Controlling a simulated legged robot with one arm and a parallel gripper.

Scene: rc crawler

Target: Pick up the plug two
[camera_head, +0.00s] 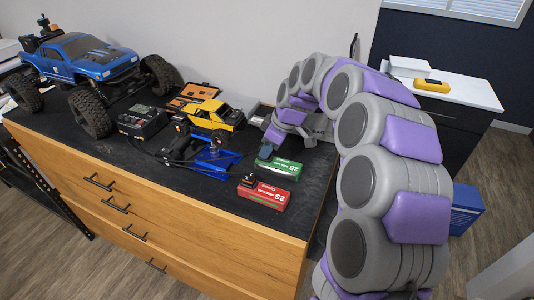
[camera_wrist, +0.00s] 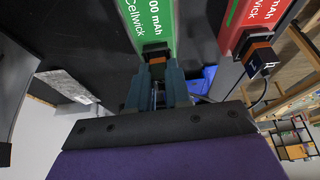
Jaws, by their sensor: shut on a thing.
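A small dark plug with an orange part (camera_wrist: 154,53) sits at the near end of the green battery (camera_wrist: 147,18) in the wrist view. My gripper (camera_wrist: 157,78) is shut on this plug, its two blue-grey fingers at the plug's sides. In the head view my gripper (camera_head: 268,147) reaches down at the green battery's (camera_head: 280,168) left end and hides the plug. A second plug, orange and black (camera_wrist: 260,57), is at the end of the red battery (camera_wrist: 247,17). No label tells which plug is number two.
The red battery (camera_head: 263,194) lies near the front edge of the black cabinet top (camera_head: 215,185). A blue stand (camera_head: 216,158), black charger (camera_head: 142,121), yellow car (camera_head: 214,114) and large blue crawler (camera_head: 90,58) stand to the left. A grey box (camera_head: 320,128) is behind my gripper.

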